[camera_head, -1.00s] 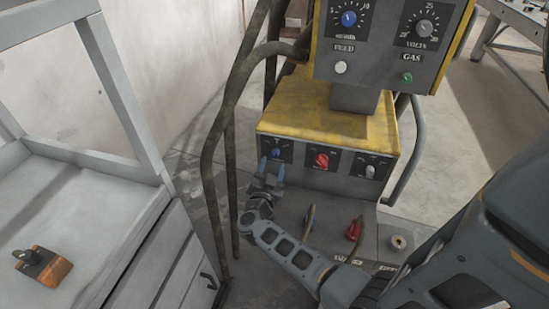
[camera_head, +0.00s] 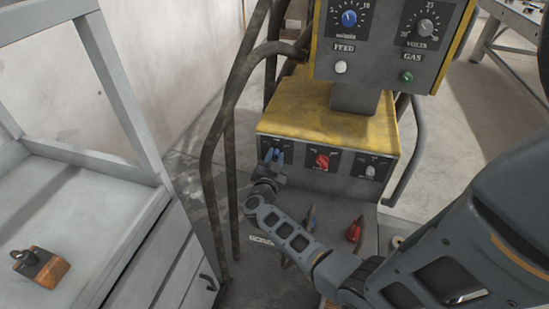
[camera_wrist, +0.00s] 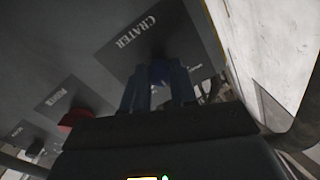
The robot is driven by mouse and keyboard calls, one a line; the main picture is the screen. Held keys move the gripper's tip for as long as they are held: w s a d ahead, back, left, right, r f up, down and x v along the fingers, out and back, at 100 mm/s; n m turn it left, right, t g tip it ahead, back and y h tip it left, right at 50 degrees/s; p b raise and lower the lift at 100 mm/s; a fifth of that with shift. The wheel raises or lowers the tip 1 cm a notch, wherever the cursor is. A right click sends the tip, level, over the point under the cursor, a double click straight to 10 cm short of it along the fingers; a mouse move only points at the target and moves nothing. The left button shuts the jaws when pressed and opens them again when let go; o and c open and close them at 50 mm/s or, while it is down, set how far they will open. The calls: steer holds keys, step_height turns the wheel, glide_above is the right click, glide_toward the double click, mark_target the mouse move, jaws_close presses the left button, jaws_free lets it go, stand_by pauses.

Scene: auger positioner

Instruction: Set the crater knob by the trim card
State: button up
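The crater knob is a small blue knob on the leftmost black plate of the yellow-topped welder's lower front panel. In the wrist view the blue knob (camera_wrist: 160,73) sits between my fingertips, under the word CRATER. My gripper (camera_head: 274,154) reaches the panel from below, its two blue-grey fingers close together and one on each side of the knob. In the wrist view the gripper (camera_wrist: 160,84) has a narrow gap that the knob about fills. The fingers hide the knob's pointer and most of its scale. I cannot make out a trim card in either view.
A red knob (camera_head: 322,161) and a grey knob (camera_head: 370,171) are to the right on the same panel. The control box (camera_head: 385,65) overhangs above. Thick dark hoses (camera_head: 222,140) hang at the left. A grey bench (camera_head: 95,205) carries a wood-and-black object (camera_head: 41,266).

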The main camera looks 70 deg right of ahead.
jaws_close()
steer(key=shift+f+m, duration=0.1)
steer(key=shift+m, duration=0.3)
steer(key=m+b, duration=0.2)
steer(key=m, duration=0.2)
steer(key=shift+f+m, duration=0.1)
steer(key=shift+m, duration=0.3)
steer(key=m+b, duration=0.2)
steer(key=m, duration=0.2)
steer(key=shift+h, duration=0.3)
steer(key=shift+m, duration=0.4)
steer(key=o, duration=0.5)
jaws_free()
steer(key=shift+o, duration=0.2)
steer(key=shift+a, duration=0.1)
